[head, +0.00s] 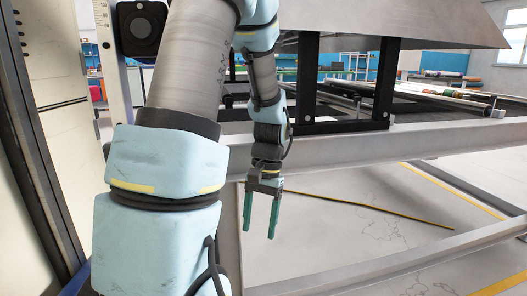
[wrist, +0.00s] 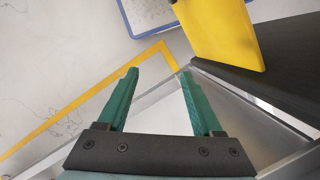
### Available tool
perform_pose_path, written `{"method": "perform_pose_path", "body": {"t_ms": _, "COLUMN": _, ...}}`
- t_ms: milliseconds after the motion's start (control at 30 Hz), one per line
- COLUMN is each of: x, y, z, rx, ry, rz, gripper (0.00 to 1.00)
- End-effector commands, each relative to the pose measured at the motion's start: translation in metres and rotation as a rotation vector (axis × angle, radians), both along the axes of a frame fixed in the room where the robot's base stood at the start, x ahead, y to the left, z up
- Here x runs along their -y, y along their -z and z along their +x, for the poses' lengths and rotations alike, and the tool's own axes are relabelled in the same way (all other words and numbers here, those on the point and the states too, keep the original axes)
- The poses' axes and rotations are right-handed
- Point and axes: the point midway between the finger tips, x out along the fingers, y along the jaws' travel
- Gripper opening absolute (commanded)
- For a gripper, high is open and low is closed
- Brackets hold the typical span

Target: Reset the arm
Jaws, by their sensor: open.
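My gripper (head: 261,218) hangs at the end of my arm, its two green fingers pointing down. It is open and empty, in front of a grey metal rail and above the pale floor. In the wrist view my gripper (wrist: 160,88) shows its two green fingers spread apart with nothing between them. My arm's light blue and grey links fill the left middle of the head view.
A grey metal frame rail (head: 345,147) runs behind my gripper, with a lower rail (head: 400,262) at the bottom right. Black posts (head: 384,80) carry a slanted panel (head: 400,25). The wrist view shows a yellow plate (wrist: 225,35) at upper right. Cracked floor (head: 340,230) lies open below.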

Motion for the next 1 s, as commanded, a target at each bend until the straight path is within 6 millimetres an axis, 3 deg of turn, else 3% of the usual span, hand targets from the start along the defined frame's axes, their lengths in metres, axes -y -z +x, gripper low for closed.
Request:
{"method": "perform_pose_path", "body": {"t_ms": 100, "x": -0.021, "y": -0.015, "z": -0.008, "rx": 0.123, "ry": -0.110, "rz": -0.054, "gripper": 0.67}}
{"method": "perform_pose_path", "body": {"t_ms": 433, "x": -0.060, "y": -0.038, "z": -0.027, "rx": 0.382, "ry": -0.320, "rz": -0.128, "gripper": 0.67}}
{"method": "perform_pose_path", "body": {"t_ms": 500, "x": -0.057, "y": -0.059, "z": -0.025, "rx": 0.373, "ry": -0.311, "rz": -0.127, "gripper": 0.67}}
{"method": "perform_pose_path", "body": {"t_ms": 767, "x": -0.057, "y": -0.110, "z": -0.024, "rx": 0.370, "ry": -0.308, "rz": -0.126, "gripper": 0.67}}
{"method": "perform_pose_path", "body": {"t_ms": 1000, "x": -0.057, "y": -0.183, "z": -0.024, "rx": 0.369, "ry": -0.307, "rz": -0.126, "gripper": 0.67}}
